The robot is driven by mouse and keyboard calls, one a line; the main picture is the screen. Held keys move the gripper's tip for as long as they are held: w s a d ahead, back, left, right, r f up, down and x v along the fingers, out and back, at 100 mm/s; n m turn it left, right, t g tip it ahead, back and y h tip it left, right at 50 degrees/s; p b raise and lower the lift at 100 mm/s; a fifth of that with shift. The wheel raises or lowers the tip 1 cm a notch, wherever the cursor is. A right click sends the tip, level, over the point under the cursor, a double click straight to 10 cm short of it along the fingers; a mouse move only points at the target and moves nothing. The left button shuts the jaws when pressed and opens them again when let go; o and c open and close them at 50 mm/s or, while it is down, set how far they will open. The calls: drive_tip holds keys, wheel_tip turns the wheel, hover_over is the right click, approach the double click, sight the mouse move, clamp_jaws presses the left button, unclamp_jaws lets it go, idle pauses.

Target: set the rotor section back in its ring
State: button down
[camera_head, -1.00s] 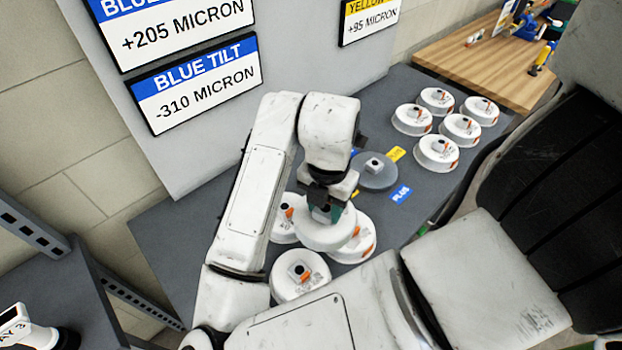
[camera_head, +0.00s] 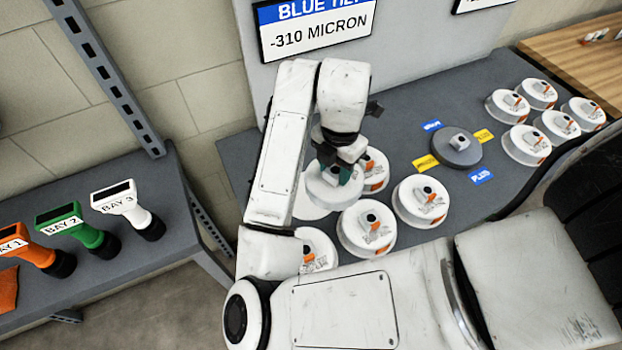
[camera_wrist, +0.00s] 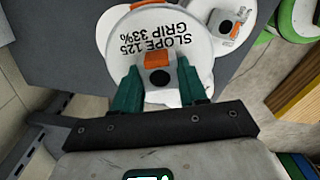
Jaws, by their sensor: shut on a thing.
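My gripper (camera_head: 338,172) is shut on a white rotor section (camera_head: 328,192), a round disc, by the knob on its top. In the wrist view the held section (camera_wrist: 150,35) reads "SLOPE 125 GRIP 33%", and my green fingers (camera_wrist: 158,85) stand either side of its dark knob. It is at the left of the table group, overlapping another white section (camera_head: 374,165) in view. A flat white patch (camera_head: 308,205) shows below it; I cannot tell its gap. More white sections (camera_head: 420,200) (camera_head: 366,228) stand nearby. I cannot clearly make out the ring.
A grey disc (camera_head: 455,148) sits among blue and yellow tags. Several white sections (camera_head: 525,143) stand at the right of the dark table (camera_head: 400,120). A side bench at left holds BAY 1 (camera_head: 30,248), BAY 2 (camera_head: 78,230) and BAY 3 (camera_head: 128,208) devices. A panel reads -310 MICRON (camera_head: 318,28).

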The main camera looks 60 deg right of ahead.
sight(315, 167)
drive_tip(key=w+f+b, duration=0.2)
drive_tip(key=w+f, duration=0.3)
drive_tip(key=shift+d+f, duration=0.1)
drive_tip(key=shift+d, duration=0.05)
drive_tip(key=shift+w+f, duration=0.6)
drive_tip(key=shift+w, duration=0.1)
wheel_tip(315, 167, down, 2)
drive_tip(key=shift+w+f+p, duration=0.1)
drive_tip(key=shift+p, duration=0.2)
drive_tip(key=shift+f, duration=0.55)
drive_tip(key=shift+f, duration=0.1)
drive_tip(key=c, duration=0.6)
unclamp_jaws()
wheel_tip(315, 167, up, 12)
drive_tip(key=p, duration=0.1)
drive_tip(key=shift+p, duration=0.35)
